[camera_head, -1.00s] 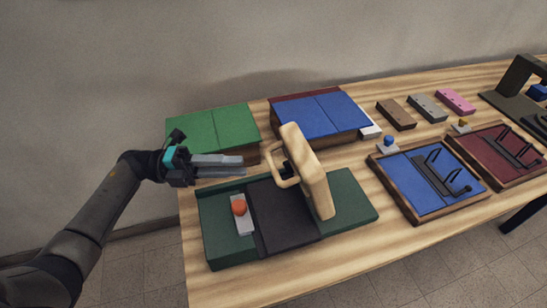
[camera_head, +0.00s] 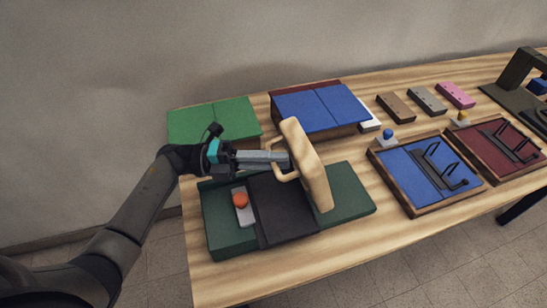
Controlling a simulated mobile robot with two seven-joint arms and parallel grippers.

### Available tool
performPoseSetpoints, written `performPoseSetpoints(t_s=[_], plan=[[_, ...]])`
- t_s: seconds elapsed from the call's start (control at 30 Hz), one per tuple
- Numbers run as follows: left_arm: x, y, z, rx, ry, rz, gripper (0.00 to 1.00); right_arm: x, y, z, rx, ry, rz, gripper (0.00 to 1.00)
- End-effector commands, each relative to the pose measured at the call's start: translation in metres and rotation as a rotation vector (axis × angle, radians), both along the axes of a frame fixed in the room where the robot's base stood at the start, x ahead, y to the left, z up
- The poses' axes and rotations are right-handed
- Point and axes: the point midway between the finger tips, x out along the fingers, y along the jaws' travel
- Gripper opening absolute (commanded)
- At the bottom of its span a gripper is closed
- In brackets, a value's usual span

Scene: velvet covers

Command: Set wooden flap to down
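The wooden flap (camera_head: 308,170) is a pale beige panel with a loop handle (camera_head: 284,173) on its left side. It stands up steeply, leaning a little, on a green base (camera_head: 345,190) with a dark plate (camera_head: 281,211) to its left. My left gripper (camera_head: 284,160) reaches in from the left, its fingertips at the upper part of the loop handle. I cannot tell whether the fingers are closed on it. My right gripper is out of view.
An orange-red knob (camera_head: 240,200) sits on the base's left part. Green (camera_head: 213,124) and blue (camera_head: 318,107) covered boxes stand behind. Blue (camera_head: 415,183) and dark red (camera_head: 500,145) framed panels with black handles lie right. Bare tabletop (camera_head: 375,235) lies in front.

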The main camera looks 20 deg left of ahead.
Motion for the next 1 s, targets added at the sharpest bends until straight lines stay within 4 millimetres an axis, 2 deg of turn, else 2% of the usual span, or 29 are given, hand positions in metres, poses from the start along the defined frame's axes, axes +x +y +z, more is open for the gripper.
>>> performPoseSetpoints(t_s=[0.03, 0.1, 1.0], plan=[[0.0000, 0.0002, 0.0000, 0.000, 0.000, 0.000, 0.07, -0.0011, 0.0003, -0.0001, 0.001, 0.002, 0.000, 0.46], [-0.0001, 0.0003, 0.0000, 0.000, 0.000, 0.000, 0.00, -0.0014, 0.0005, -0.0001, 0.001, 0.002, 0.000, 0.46], [0.0000, 0.0007, -0.0001, 0.001, 0.001, 0.001, 0.00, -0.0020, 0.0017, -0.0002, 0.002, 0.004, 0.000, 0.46]])
